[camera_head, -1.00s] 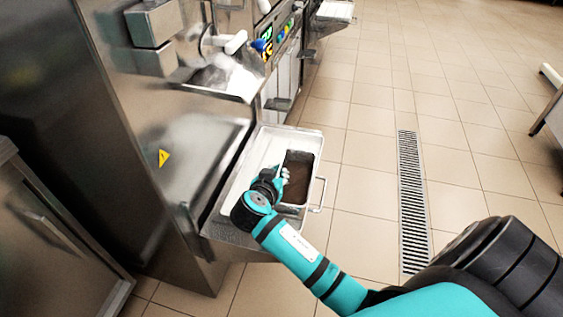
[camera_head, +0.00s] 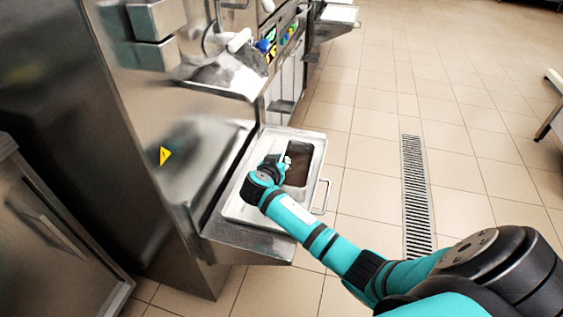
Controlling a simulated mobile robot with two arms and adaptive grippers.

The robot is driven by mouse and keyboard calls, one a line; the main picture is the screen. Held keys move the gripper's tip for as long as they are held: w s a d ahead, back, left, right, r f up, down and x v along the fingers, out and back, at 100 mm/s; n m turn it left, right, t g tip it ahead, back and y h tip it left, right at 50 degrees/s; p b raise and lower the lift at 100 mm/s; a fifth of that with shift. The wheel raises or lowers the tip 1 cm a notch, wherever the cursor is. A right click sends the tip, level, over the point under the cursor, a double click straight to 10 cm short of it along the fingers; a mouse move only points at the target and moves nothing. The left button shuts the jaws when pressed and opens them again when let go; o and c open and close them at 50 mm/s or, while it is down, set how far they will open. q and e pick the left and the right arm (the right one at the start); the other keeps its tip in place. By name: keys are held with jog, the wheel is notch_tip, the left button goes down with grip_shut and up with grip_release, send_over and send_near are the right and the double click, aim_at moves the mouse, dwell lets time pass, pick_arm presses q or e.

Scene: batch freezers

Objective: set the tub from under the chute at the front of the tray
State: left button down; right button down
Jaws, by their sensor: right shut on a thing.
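The tub (camera_head: 300,158) is a metal container with brown contents. It is at the far right part of the pale tray (camera_head: 237,205), and I cannot tell whether it rests on it or is held just above. My right gripper (camera_head: 286,163) is shut on the tub's left wall; its fingertips are partly hidden by its own wrist. The chute (camera_head: 226,78) of the freezer is above and behind the tray, with nothing visible in it. My left gripper is not in view.
The tray sits on a metal shelf (camera_head: 250,242) on the freezer front, with a wire handle (camera_head: 323,197) at its right side. The near part of the tray is bare. Tiled floor with a drain grate (camera_head: 415,190) lies open to the right.

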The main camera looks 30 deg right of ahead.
jog(key=c, duration=1.5)
grip_release()
